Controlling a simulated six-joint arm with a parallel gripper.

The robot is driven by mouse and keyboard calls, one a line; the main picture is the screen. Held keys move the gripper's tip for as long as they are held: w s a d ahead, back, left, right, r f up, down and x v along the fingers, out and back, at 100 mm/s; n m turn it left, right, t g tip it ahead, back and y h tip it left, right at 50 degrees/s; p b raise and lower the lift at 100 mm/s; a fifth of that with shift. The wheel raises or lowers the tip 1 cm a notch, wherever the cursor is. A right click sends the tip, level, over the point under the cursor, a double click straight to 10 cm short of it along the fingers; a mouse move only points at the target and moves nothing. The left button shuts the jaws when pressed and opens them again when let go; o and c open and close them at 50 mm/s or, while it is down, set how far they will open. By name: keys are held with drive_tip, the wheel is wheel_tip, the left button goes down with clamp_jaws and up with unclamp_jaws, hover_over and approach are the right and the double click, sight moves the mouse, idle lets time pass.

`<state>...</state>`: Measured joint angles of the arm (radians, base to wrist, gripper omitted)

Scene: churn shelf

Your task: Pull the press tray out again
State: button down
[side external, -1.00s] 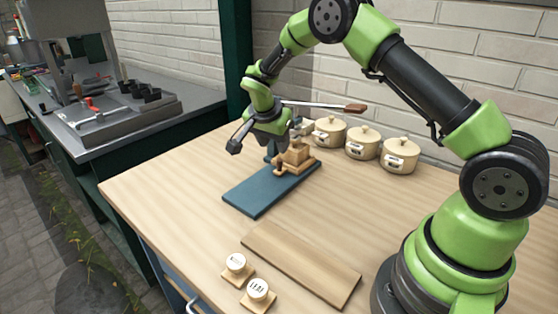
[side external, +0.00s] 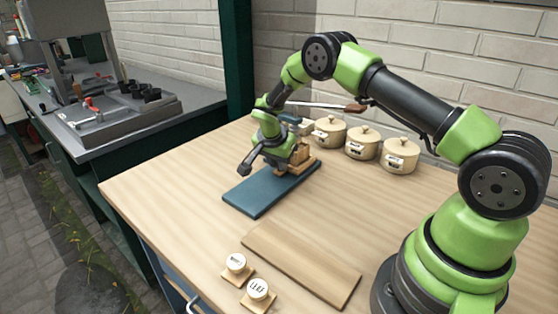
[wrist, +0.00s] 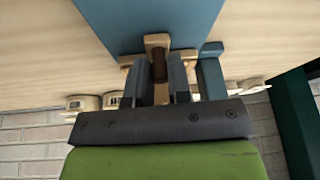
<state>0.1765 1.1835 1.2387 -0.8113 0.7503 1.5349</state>
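The press stands on a dark blue base board (side external: 258,193) on the table. Its wooden body (side external: 306,152) is partly hidden behind my gripper (side external: 280,170). A lever with a brown handle (side external: 355,109) sticks out to the right above it. My gripper is low over the board, at the press's front. In the wrist view, my gripper's dark fingers (wrist: 160,80) lie on either side of a wooden piece (wrist: 157,42), which looks like the tray's handle. I cannot tell whether they touch it. The rest of the tray is hidden.
Several lidded cream pots, one here (side external: 362,142), stand behind and right of the press. A wooden board (side external: 300,262) and two round labelled pieces (side external: 236,263) lie near the front edge. The table left of the blue board is clear.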

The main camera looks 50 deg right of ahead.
drive_tip(key=a, duration=1.3)
drive_tip(key=shift+a, duration=0.3)
drive_tip(key=c, duration=1.1)
unclamp_jaws()
drive_tip(key=shift+o, duration=0.2)
drive_tip(key=v, duration=1)
